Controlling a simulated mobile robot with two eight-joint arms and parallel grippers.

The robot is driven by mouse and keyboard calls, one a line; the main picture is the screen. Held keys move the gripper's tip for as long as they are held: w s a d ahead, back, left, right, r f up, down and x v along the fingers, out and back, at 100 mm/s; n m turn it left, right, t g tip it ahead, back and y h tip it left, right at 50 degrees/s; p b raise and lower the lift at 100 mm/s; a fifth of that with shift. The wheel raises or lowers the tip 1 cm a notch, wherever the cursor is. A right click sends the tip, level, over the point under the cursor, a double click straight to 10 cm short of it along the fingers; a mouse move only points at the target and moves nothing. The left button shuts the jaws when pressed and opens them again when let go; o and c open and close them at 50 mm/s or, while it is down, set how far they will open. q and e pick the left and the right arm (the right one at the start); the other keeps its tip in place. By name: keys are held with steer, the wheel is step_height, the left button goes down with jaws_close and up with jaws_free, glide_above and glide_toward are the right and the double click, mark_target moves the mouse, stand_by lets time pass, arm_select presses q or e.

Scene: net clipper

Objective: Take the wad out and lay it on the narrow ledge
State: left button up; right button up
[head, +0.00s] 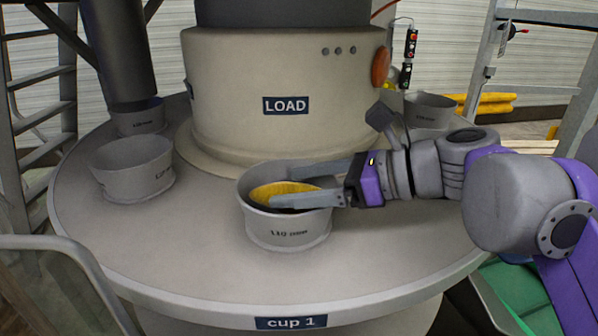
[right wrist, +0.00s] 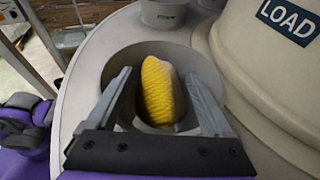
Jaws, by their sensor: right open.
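The yellow wad (head: 283,193) lies inside the grey front cup (head: 290,232), which stands on the round table. My right gripper (head: 262,184) reaches in from the right with its fingers over the cup's mouth. In the right wrist view, the wad (right wrist: 158,92) lies between the two open fingers (right wrist: 160,95), with a gap on each side. The cup's rim (right wrist: 112,68) surrounds them. The lower part of the wad is hidden inside the cup. I cannot make out the narrow ledge for certain. My left gripper is not in view.
The round table (head: 150,245) carries other cups at left (head: 132,168), back left (head: 138,117) and back right (head: 430,110). A beige column marked LOAD (head: 285,80) rises behind the front cup. A metal rail (head: 60,243) curves at the left front.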

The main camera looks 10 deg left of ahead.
steer(key=shift+a+f, duration=0.15)
steer(key=shift+a, duration=0.2)
steer(key=c, duration=1)
steer(key=shift+w, duration=0.1)
